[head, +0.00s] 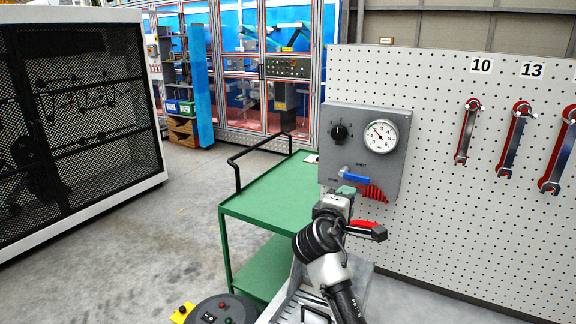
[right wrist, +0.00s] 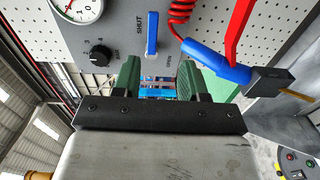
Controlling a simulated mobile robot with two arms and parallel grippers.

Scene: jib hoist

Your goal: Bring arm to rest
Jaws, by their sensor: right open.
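My right arm reaches up from the bottom of the head view to the grey control panel (head: 385,150) on the pegboard. My right gripper (head: 345,190) is just in front of the panel's lower part. In the right wrist view its two green fingers (right wrist: 160,78) are open and apart. My left gripper is not in view.
The panel carries a black knob (head: 339,132), a gauge (head: 383,135) and a red coiled hose (head: 372,193). A blue tool body (right wrist: 215,62) shows beside my gripper. A green cart (head: 275,198) stands left of the arm. Wrenches (head: 514,138) hang right. Floor at left is clear.

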